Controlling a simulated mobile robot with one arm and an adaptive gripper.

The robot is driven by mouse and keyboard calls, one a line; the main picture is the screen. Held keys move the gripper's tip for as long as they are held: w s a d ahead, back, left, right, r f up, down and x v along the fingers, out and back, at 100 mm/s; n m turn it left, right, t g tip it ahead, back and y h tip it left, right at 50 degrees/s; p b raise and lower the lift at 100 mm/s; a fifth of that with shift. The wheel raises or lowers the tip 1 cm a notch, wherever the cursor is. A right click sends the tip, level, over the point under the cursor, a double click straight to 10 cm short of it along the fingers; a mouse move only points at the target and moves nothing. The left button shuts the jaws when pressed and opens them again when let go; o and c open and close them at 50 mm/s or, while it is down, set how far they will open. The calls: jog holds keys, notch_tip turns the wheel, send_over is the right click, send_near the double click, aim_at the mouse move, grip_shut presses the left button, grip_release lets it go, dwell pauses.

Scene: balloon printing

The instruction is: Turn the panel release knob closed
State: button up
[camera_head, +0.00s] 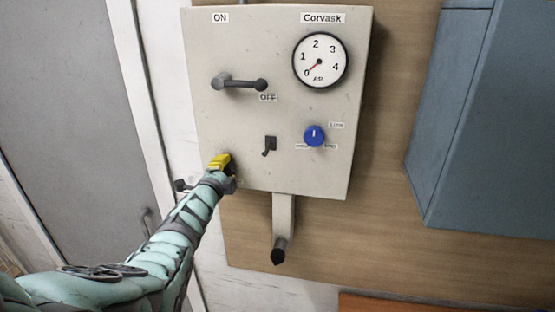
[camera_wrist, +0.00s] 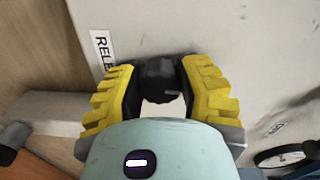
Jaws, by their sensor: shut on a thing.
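The panel (camera_head: 240,45) is a pale grey box on a wooden board. The panel release knob (camera_wrist: 160,80) is a dark round knob at the panel's lower left, beside a partly visible label reading "RELE" (camera_wrist: 103,50). A short light mark shows on the knob's face. My gripper (camera_head: 220,163) is at the knob in the head view, its yellow fingers on either side of it. In the wrist view the fingers are shut on the knob. In the head view, the knob is hidden by my gripper.
The panel also carries an ON/OFF lever (camera_head: 240,83), a gauge (camera_head: 320,60) with its needle near 0, a small dark hook-shaped switch (camera_head: 270,145) and a blue dial (camera_head: 314,135). A spout (camera_head: 282,225) hangs below. A blue cabinet (camera_head: 490,120) stands right.

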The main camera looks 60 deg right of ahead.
jog(key=o, duration=1.2)
jog(key=shift+v, duration=0.9)
jog(key=shift+s+a, duration=0.2)
jog(key=shift+a, duration=0.05)
jog(key=v, duration=0.9)
jog(key=shift+a, duration=0.35)
